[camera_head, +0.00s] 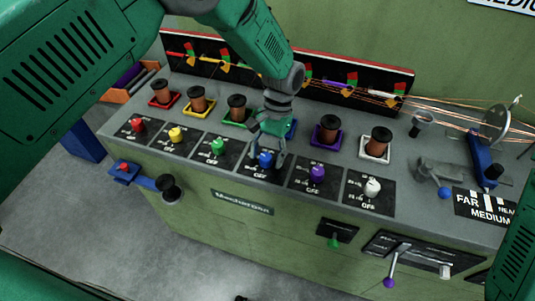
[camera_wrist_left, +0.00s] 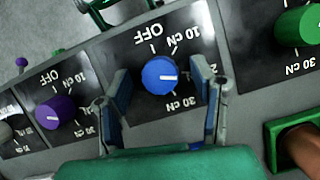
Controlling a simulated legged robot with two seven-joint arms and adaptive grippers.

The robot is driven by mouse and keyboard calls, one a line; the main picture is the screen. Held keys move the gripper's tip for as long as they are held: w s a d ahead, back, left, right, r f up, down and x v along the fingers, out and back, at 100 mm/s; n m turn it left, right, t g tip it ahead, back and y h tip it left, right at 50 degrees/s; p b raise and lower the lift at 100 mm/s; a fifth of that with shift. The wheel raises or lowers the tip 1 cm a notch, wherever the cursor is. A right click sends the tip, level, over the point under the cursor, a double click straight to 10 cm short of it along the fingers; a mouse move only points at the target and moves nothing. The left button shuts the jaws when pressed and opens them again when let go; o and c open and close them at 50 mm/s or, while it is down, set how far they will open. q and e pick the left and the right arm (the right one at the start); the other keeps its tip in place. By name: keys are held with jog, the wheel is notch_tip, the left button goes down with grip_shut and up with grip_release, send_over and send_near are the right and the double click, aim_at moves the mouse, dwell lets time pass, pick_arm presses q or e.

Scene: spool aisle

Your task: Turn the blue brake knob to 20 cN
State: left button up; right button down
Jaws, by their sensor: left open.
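The blue brake knob (camera_head: 265,159) sits on its black dial plate in the row of knobs. In the left wrist view the blue knob (camera_wrist_left: 159,75) shows a white pointer line directed right, toward a label beginning with 2 that a finger partly covers. OFF and 10 cN are printed above it, 30 cN below. My left gripper (camera_head: 268,150) comes down over this plate. In the wrist view its open fingers (camera_wrist_left: 165,82) stand on either side of the knob, with visible gaps on both sides. My right gripper is not in view.
The purple knob (camera_head: 317,173) and green knob (camera_head: 218,146) flank the blue one, with the white knob (camera_head: 372,187) farther right. Brown spools stand behind the knobs, including one in a purple tray (camera_head: 326,147).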

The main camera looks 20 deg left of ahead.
pick_arm(q)
jog(key=shift+r, duration=0.2)
jog(key=v, duration=1.1)
jog(key=shift+w+r, duration=0.2)
jog(key=shift+w, duration=0.05)
jog(key=shift+d, duration=0.1)
jog(key=shift+f, duration=0.1)
